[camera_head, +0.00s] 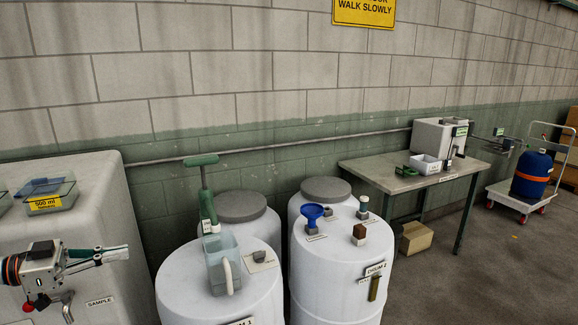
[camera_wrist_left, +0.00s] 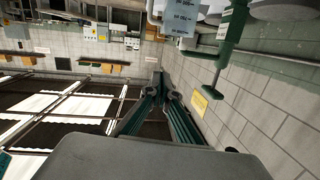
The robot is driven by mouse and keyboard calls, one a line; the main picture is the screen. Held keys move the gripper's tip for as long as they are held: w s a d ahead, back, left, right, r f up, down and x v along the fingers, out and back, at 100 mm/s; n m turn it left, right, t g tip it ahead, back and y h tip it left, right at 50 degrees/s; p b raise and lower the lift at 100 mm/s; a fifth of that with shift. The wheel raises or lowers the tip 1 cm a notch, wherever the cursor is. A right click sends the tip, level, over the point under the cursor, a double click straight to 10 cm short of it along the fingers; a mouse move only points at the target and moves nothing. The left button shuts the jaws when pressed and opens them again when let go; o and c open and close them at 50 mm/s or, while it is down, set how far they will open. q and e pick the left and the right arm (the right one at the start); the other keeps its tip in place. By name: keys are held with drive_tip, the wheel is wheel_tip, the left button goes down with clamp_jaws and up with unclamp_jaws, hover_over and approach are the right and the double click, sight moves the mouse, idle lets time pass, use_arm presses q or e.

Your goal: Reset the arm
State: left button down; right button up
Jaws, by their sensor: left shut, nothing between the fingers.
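My left gripper (camera_head: 124,253) reaches in from the left in the head view, in front of the large pale container. Its fingers point right, toward the white drum, and are together with nothing between them. In the left wrist view the gripper's fingers (camera_wrist_left: 158,78) converge at their tips, and no object touches them. The wrist picture is strongly tilted. My right gripper does not show in either view.
A white drum (camera_head: 180,287) holds a clear jug (camera_head: 222,262) and green hand pump (camera_head: 206,200). Another drum (camera_head: 340,265) carries a blue funnel (camera_head: 312,213). A bench (camera_head: 390,180), cart (camera_head: 520,200) and cardboard box (camera_head: 415,238) stand right.

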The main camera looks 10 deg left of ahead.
use_arm(q)
drive_tip(key=s+d+f+n+t+y, duration=0.25)
drive_tip(key=d+f, duration=0.35)
drive_tip(key=f, duration=0.6)
drive_tip(key=s+d+f+n+t+y, duration=0.25)
drive_tip(key=d+f, duration=0.35)
drive_tip(key=f, duration=0.6)
drive_tip(key=s+d+f+n+g+y, duration=0.1)
drive_tip(key=s+d+f+g+y, duration=0.3)
drive_tip(key=s+d+f, duration=0.9)
drive_tip(key=shift+s+d+f+n+y, duration=0.15)
drive_tip(key=shift+s+f+n+y, duration=0.25)
drive_tip(key=shift+s+f+y, duration=0.3)
